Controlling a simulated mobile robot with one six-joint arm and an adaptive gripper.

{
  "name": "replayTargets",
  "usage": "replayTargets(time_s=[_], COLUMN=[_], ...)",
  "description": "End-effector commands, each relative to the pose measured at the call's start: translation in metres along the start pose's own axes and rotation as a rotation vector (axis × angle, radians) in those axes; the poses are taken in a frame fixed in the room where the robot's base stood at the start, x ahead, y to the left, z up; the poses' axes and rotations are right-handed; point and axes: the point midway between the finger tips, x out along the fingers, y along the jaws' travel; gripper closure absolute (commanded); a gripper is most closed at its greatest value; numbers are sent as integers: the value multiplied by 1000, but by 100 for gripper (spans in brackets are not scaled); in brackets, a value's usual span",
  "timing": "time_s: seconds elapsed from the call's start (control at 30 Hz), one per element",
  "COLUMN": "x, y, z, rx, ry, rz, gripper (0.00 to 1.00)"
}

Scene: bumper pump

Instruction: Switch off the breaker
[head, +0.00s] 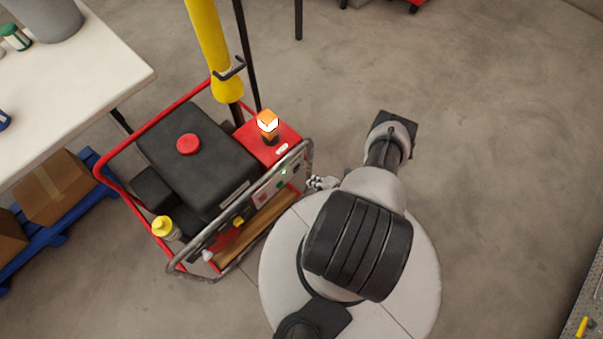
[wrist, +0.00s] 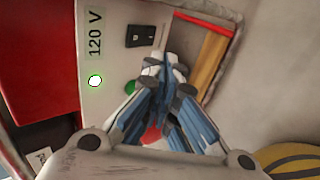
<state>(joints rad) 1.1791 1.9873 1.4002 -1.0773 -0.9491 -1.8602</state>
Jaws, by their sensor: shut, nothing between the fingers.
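A black rocker switch (wrist: 140,36), which looks like the breaker, sits on the pale control panel (wrist: 115,55) in the wrist view. A white mark shows on it, but I cannot tell its position. My gripper (wrist: 165,70) is shut and empty in front of the panel, its tips just below the switch in the picture; contact is unclear. It partly hides a green button (wrist: 130,88) and a red button (wrist: 152,134). A small green-rimmed light (wrist: 95,81) glows by the "120 V" label. In the head view, my gripper (head: 322,183) is beside the panel of the generator (head: 200,150).
A grey tube rail (head: 185,268) and red frame surround the generator. An orange beacon (head: 267,121) glows on its red box. A yellow pole (head: 210,45) stands behind. A white table (head: 90,80) is at left; open floor lies to the right.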

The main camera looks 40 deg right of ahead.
Motion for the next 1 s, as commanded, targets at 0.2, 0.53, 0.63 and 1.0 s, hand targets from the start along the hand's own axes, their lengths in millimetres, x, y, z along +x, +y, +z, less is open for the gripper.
replayTargets(time_s=[0.2, 0.53, 0.63, 1.0], x=[50, 69, 69, 64], y=[-3, 28, 30, 29], z=[-1, 0, 0, 0], rx=[-4, 0, 1, 1], ry=[3, 0, 0, -2], rz=[0, 0, 0, -28], gripper=[100, 100, 100, 100])
